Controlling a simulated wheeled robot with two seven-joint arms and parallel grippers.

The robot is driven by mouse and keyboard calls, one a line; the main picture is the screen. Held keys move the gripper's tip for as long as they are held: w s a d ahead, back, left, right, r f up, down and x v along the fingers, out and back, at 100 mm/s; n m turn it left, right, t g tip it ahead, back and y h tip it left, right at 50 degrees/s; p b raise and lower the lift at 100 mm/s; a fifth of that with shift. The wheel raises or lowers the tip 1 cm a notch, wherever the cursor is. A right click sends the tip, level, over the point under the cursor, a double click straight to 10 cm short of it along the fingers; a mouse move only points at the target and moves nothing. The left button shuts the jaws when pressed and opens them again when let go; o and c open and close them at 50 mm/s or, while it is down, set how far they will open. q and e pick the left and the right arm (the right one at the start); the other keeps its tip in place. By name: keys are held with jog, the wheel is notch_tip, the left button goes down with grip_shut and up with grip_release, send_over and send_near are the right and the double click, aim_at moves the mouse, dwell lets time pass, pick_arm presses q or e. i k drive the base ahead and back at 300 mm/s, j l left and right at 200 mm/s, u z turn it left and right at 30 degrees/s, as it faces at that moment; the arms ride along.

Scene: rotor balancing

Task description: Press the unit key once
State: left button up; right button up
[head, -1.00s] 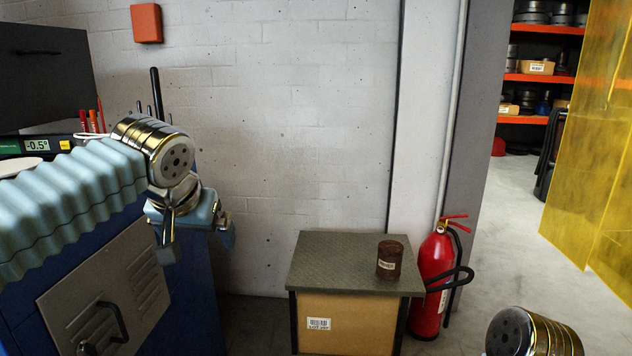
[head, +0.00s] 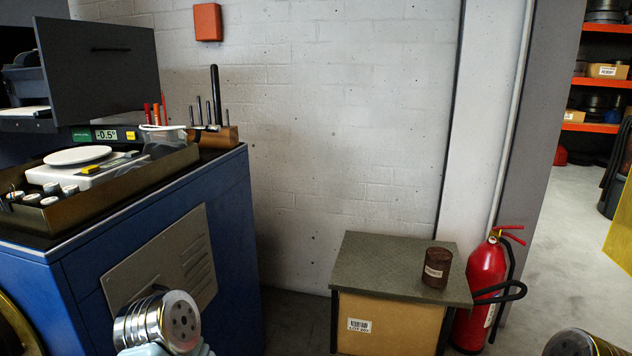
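A white scale (head: 98,168) with a round white pan (head: 78,155) sits in a tray (head: 160,177) on the blue cabinet at the left of the head view. A small yellow block (head: 89,173) shows on or against its front edge. I cannot read any key labels, so I cannot tell which key is the unit key. A display behind the tray reads -0.5°, with a yellow patch (head: 131,135) at its right. A metallic joint of my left arm shows at the bottom left, in front of the cabinet and below the tray. Neither gripper's fingers are in view.
Several metal cylinders (head: 48,201) stand in the tray's front left. A wooden block (head: 217,137) holding upright tools stands behind the tray. A dark panel (head: 98,62) rises at the back. A low table (head: 380,265) with a brown can (head: 436,268) and a red extinguisher (head: 484,280) stand right.

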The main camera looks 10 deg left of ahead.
aim_at(132, 153)
jog(key=u, duration=1.55)
